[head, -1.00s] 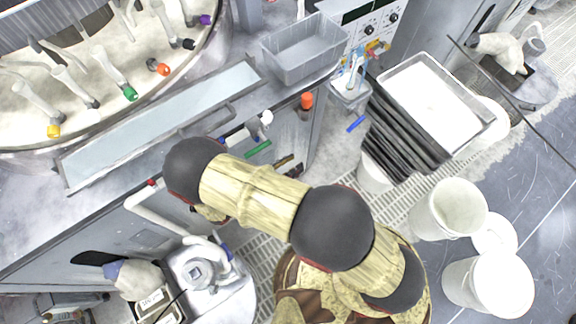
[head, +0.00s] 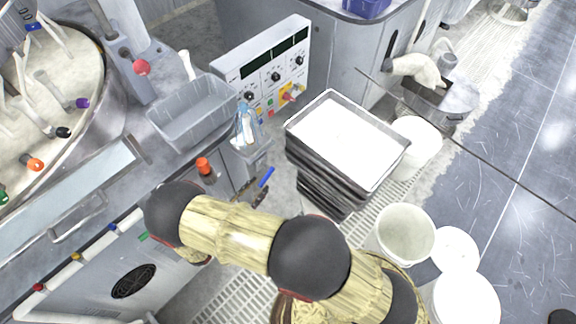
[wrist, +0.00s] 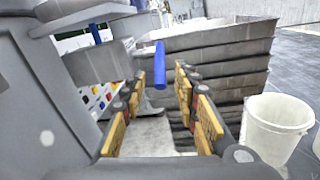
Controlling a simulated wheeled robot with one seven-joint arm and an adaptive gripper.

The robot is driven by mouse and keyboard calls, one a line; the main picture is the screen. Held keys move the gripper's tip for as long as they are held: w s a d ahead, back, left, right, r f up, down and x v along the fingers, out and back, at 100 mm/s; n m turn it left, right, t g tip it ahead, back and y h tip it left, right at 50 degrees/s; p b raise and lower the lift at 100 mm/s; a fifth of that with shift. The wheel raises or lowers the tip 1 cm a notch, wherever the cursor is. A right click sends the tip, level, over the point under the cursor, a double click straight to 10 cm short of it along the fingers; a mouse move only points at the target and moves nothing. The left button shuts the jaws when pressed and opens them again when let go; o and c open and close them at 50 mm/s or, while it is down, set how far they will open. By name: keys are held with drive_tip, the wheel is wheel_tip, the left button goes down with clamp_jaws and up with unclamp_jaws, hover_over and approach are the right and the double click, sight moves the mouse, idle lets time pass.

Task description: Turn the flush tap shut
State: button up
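A blue lever handle (head: 267,176), which looks like the tap's handle, sticks out at the right end of the grey machine, below the clear bottle. In the wrist view the blue handle (wrist: 160,65) stands nearly upright, ahead of my fingertips and between them in the picture. My gripper (wrist: 158,88) is open and empty, with yellow-orange pads on both fingers. In the head view only dark fingertips of my gripper (head: 251,190) show, just left of the blue handle. My arm hides the rest. I cannot see contact, and the tap's body is not clear.
A stack of dark trays (head: 330,190) stands close right of the handle. A white bucket (head: 404,234) is on the grating, and it also shows in the wrist view (wrist: 275,127). Open floor lies far right.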

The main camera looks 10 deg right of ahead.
sight(271, 172)
drive_tip(key=b+x, duration=0.1)
drive_tip(key=x, duration=0.7)
drive_tip(key=shift+d, duration=0.1)
drive_tip(key=shift+c, duration=1.4)
clamp_jaws()
